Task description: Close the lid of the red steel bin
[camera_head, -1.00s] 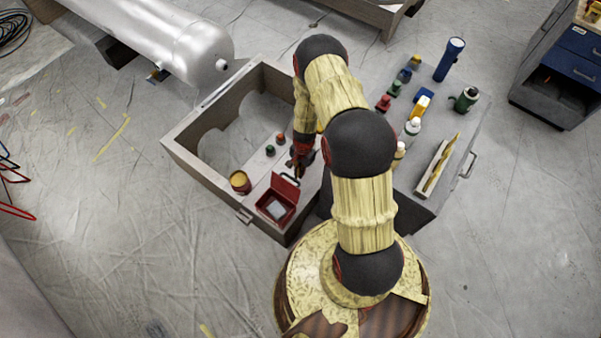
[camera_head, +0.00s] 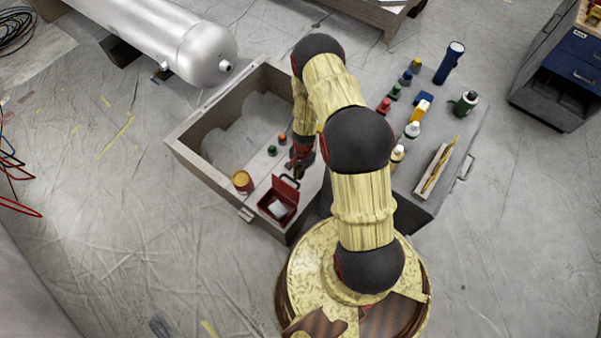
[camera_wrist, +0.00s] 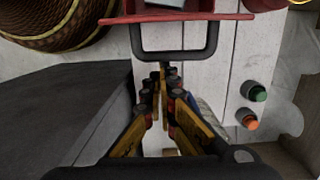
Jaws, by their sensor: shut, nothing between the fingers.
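The red steel bin (camera_head: 273,211) stands on the near end of the wooden crate's board, and a pale item lies inside it. Its red lid (camera_head: 285,190) is raised, with a dark handle on its upper edge. In the wrist view the lid's edge (camera_wrist: 218,16) crosses the top and the black handle (camera_wrist: 137,42) hangs below it. My gripper (camera_wrist: 164,72) is shut and empty, its fingertips close to the handle's bar; I cannot tell whether they touch. In the head view my gripper (camera_head: 297,172) is just behind the lid, partly hidden by my arm.
The wooden crate (camera_head: 195,165) surrounds the bin's board. A yellow-topped can (camera_head: 242,181) stands left of the bin. Small green (camera_head: 272,150) and orange (camera_head: 283,138) bottles stand behind. A grey cabinet (camera_head: 425,195) with bottles and a flashlight is at right.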

